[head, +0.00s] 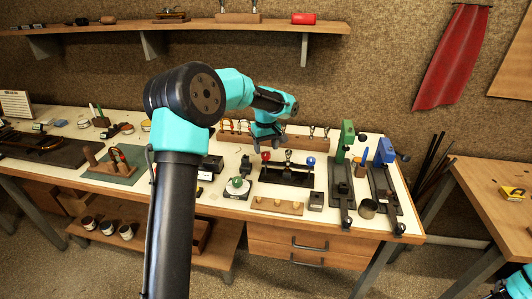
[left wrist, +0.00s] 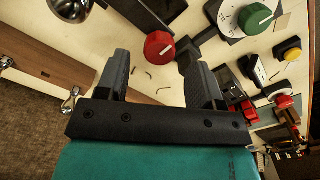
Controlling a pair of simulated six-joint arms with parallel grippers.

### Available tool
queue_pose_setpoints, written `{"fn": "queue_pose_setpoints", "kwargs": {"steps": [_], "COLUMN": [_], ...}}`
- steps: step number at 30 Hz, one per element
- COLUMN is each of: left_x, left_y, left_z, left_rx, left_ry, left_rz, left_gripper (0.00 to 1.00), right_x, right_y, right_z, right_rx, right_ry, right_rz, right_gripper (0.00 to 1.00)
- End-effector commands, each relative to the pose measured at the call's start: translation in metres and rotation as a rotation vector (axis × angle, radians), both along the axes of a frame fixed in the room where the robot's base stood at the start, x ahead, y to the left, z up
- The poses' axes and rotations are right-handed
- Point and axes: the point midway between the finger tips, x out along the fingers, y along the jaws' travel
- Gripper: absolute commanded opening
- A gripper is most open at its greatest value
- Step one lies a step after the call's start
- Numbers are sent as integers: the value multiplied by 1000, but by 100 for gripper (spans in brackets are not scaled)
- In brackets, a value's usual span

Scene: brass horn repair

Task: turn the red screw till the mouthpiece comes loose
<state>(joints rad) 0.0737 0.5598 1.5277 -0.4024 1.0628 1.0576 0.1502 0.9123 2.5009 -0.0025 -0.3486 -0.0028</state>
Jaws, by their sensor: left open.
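The red screw (head: 265,156) is a round red knob at the left end of a black fixture (head: 285,176) on the bench. In the left wrist view the red screw (left wrist: 159,45) is just beyond my fingertips, roughly between them, not gripped. My left gripper (head: 267,138) is over the bench near the knob; its open, empty fingers (left wrist: 160,70) show in the left wrist view. A silver piece, perhaps the mouthpiece (head: 288,156), stands mid-fixture. A chrome part (left wrist: 70,7) is cut off at the wrist view's top. My right gripper is not visible.
A blue knob (head: 310,162) is at the fixture's right end. A green dial (head: 238,183) stands to its left. A wooden block with pegs (head: 277,206) lies in front. Green (head: 347,136) and blue (head: 385,152) clamp-like tools stand to the right.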

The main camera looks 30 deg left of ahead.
Motion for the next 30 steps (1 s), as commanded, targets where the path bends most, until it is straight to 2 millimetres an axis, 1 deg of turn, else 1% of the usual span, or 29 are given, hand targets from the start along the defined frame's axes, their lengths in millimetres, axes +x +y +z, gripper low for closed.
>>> {"fn": "queue_pose_setpoints", "kwargs": {"steps": [1, 6, 10, 17, 30], "left_x": [0, 0, 0, 0, 0], "left_y": [0, 0, 0, 0, 0], "left_z": [-9, -24, -29, -29, -28], "left_rx": [0, 0, -1, 0, 0], "left_ry": [4, 1, 1, 0, 0], "left_rz": [-1, 0, 0, 0, 0], "left_gripper": [61, 61, 61, 61, 19], "right_x": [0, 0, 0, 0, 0], "right_y": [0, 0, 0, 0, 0], "right_z": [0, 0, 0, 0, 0], "right_rx": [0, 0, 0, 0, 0], "right_ry": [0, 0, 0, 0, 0], "right_rz": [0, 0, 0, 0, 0], "right_gripper": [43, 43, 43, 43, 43]}}
